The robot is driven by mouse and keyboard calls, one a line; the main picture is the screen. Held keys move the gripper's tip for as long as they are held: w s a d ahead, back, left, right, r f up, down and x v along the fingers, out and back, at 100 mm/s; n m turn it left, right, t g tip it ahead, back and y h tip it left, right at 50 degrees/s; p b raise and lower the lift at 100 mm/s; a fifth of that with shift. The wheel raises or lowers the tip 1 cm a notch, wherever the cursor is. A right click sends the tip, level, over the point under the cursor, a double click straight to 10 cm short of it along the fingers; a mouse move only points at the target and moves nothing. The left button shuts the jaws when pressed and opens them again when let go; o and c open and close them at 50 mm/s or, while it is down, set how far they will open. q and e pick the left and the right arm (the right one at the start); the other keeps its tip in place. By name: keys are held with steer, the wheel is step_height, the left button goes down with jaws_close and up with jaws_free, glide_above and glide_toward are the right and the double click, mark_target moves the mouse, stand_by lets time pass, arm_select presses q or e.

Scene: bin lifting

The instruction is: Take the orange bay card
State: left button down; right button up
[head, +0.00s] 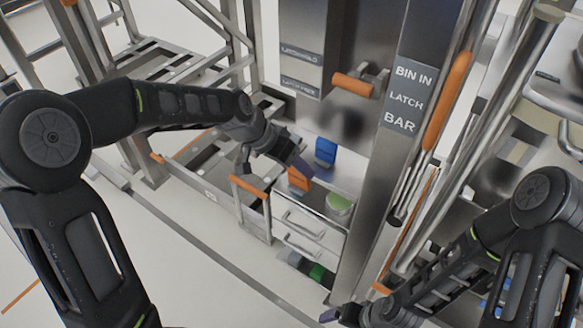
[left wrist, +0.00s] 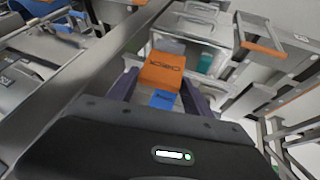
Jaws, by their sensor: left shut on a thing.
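The orange bay card (head: 299,180) is a small block above the top of a drawer cabinet. In the left wrist view the orange card (left wrist: 160,72), with dark lettering, sits between the two purple-grey fingers. My left gripper (head: 297,166) is shut on it. I cannot tell whether the card still touches the surface below. A blue card (head: 325,152) stands just behind it in the head view. My right gripper (head: 342,313) is low at the bottom edge, away from the cards; its jaws are too unclear to read.
The drawer cabinet (head: 303,233) carries a round green-topped item (head: 339,205). An orange handle (head: 353,86) juts out above. A metal frame with an orange-gripped bar (head: 249,187) stands left.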

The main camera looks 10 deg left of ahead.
arm_select(q)
steer(key=shift+s+a, duration=0.25)
steer(key=shift+a, duration=0.2)
arm_select(e)
steer(key=shift+s+a, duration=0.25)
steer(key=shift+a, duration=0.2)
